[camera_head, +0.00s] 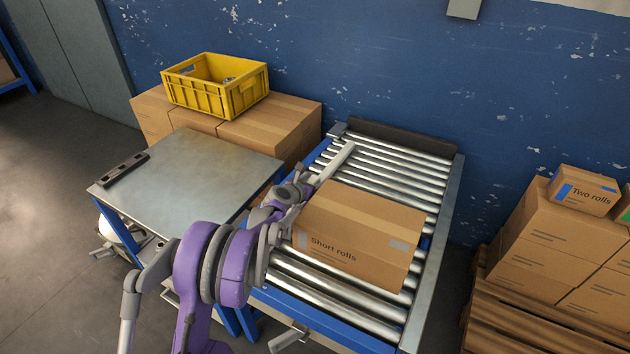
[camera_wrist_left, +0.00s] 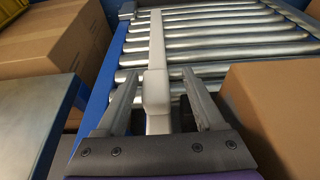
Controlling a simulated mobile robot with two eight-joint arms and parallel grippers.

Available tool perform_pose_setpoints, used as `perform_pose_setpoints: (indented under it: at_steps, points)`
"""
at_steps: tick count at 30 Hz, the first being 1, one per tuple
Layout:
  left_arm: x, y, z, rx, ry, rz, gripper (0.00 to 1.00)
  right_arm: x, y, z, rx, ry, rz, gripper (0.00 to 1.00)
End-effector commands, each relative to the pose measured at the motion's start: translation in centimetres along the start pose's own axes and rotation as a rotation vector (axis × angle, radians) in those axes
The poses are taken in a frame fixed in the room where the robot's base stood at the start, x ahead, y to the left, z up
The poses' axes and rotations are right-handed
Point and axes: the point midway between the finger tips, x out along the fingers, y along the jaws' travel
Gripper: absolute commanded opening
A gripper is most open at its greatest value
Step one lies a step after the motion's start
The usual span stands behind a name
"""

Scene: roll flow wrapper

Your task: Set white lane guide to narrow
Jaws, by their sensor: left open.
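The white lane guide (camera_head: 336,162) is a long pale bar lying along the left side of the roller conveyor (camera_head: 446,205). In the left wrist view the guide (camera_wrist_left: 157,45) runs away from me, with a thicker white block (camera_wrist_left: 156,90) at its near end. My left gripper (camera_head: 303,184) is at this near end. In the wrist view its two fingers (camera_wrist_left: 160,82) are open, one on each side of the block, with a visible gap on both sides. My arm hides the guide's nearest part in the head view. My right gripper is not in view.
A carton marked "Short rolls" (camera_head: 360,232) sits on the rollers close to the right of my left gripper. A metal table (camera_head: 190,175) stands left of the conveyor. A yellow crate (camera_head: 215,98) rests on cartons behind it. Stacked cartons (camera_head: 555,240) stand at right.

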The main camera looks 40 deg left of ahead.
Motion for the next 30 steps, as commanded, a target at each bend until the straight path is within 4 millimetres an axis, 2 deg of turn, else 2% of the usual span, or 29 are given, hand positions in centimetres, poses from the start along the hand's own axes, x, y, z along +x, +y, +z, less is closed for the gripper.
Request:
perform_pose_setpoints:
  at_steps: [5, 12, 16, 21, 30]
  points:
    - [-2.6, 0.0, 0.2, 0.0, 0.0, 0.001, 0.7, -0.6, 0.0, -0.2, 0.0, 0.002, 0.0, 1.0]
    - [-7.6, 0.0, 0.2, -0.001, -0.001, 0.0, 0.7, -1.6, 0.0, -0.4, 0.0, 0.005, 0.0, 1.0]
    - [-9.4, -0.1, 0.1, 0.0, 0.0, -0.001, 0.7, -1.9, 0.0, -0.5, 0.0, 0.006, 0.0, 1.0]
    - [-10.5, -0.1, 0.0, 0.0, 0.0, -0.001, 0.7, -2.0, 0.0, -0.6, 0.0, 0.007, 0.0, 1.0]
    - [-10.6, -0.1, 0.0, 0.0, 0.0, -0.002, 0.7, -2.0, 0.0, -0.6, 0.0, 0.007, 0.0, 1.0]
